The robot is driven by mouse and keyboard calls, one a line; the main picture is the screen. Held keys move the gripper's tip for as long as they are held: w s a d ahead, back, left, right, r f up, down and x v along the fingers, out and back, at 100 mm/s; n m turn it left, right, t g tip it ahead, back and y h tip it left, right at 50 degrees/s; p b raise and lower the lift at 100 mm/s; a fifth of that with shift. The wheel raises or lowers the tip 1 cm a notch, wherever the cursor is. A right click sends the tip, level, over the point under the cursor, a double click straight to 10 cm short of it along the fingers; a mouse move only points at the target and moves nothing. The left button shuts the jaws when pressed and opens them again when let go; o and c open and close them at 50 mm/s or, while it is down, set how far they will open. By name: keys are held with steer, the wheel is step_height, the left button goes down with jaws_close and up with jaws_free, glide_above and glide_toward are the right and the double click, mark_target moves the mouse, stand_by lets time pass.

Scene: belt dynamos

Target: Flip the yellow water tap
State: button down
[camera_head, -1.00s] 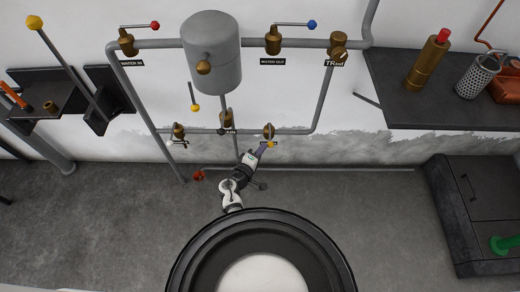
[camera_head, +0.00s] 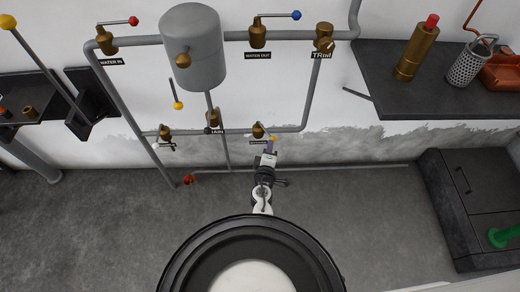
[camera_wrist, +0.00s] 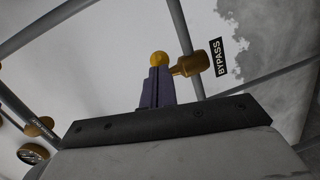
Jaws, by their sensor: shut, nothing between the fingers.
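The bypass tap, a brass valve (camera_head: 258,130) with a yellow ball knob (camera_head: 272,139), sits on the lower pipe at the wall. In the wrist view its brass body (camera_wrist: 191,64) is beside a BYPASS label, and the yellow ball (camera_wrist: 159,59) appears right at the tips of my purple fingers. My gripper (camera_head: 269,148) is shut, with nothing between its fingers, just below the ball. I cannot tell whether the fingertips touch it. Another yellow ball (camera_head: 178,105) is on a lever hanging below the grey tank (camera_head: 194,48).
A red-handled valve (camera_head: 108,38) and a blue-handled valve (camera_head: 260,32) are on the upper pipe. A trim valve (camera_head: 324,38) is at its right end. A dark shelf (camera_head: 440,95) stands right and a dark cabinet (camera_head: 470,200) below it. The grey floor between is clear.

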steer(key=shift+w+d, duration=0.25)
steer(key=shift+d, duration=0.6)
steer(key=shift+w+d+n+y+p, duration=0.3)
steer(key=shift+d+n+y+p, duration=0.35)
steer(key=shift+y, duration=0.25)
steer(key=w+d+p, duration=0.3)
steer(key=w+d, duration=0.3)
steer(key=w, duration=0.1)
steer(key=shift+w+d, duration=0.25)
steer(key=shift+s+a, duration=0.1)
steer(key=shift+s, duration=0.05)
stand_by(1.5)
